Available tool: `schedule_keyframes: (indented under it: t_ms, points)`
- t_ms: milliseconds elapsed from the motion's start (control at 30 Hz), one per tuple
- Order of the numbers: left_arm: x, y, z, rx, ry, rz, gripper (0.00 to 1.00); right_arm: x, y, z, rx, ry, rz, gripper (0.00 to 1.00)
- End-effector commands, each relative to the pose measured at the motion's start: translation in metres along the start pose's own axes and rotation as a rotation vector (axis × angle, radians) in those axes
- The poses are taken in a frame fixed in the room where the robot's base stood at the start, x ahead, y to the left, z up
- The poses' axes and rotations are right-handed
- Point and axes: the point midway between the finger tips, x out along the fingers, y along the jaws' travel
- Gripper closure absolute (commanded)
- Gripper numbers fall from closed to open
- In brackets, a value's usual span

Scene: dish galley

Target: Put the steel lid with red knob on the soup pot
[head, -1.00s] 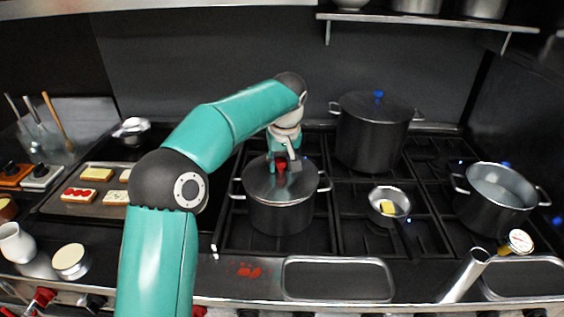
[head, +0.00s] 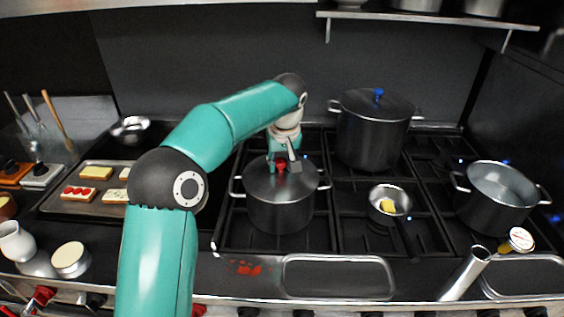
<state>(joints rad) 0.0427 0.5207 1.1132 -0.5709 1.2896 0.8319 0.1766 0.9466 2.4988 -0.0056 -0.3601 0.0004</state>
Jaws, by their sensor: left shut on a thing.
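The steel lid (head: 262,182) with a red knob sits over the mouth of a steel pot (head: 280,211) with two side handles, on the left burners. It looks level and in line with the rim; I cannot tell whether it bears fully on it. My left gripper (head: 281,165) is above the lid, shut on the red knob, which partly shows between its fingers. The right gripper is not in view. Another open pot (head: 497,197) stands on the right burners with pale contents.
A tall pot with a blue-knobbed lid (head: 375,128) stands at the back. A small pan (head: 389,203) with a yellow piece sits mid-stove, its handle toward the front. A tray of toasts (head: 97,207) lies left. An empty steel tray (head: 337,277) is at the front.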

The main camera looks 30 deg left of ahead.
Motion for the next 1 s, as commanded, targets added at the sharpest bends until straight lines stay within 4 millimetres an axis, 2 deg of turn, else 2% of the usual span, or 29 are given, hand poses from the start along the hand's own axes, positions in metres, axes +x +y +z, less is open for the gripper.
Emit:
schedule_keyframes:
  t_ms: [400, 433, 567, 600, 800, 933, 1000]
  points:
    - [-0.0001, -0.0001, -0.0002, -0.001, 0.001, 0.001, 1.00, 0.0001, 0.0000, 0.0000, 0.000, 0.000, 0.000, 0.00]
    - [-0.0001, -0.0001, -0.0002, -0.001, 0.001, 0.001, 0.62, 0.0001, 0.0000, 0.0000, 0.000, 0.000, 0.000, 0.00]
    - [0.0000, 0.0000, -0.0001, -0.001, 0.001, 0.001, 0.41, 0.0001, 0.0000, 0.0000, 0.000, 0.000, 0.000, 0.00]
    - [0.0001, 0.0000, -0.0001, 0.000, 0.001, 0.000, 0.38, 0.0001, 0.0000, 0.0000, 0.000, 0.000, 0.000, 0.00]
    - [0.0004, 0.0001, 0.0001, 0.000, 0.000, 0.000, 0.38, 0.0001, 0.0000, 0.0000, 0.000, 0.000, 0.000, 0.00]
    - [0.0010, 0.0001, 0.0005, 0.000, -0.001, -0.001, 0.16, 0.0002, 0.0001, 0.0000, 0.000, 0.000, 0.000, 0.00]
    - [0.0009, 0.0001, 0.0005, 0.000, -0.001, -0.001, 0.13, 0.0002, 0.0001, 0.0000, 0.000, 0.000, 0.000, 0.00]
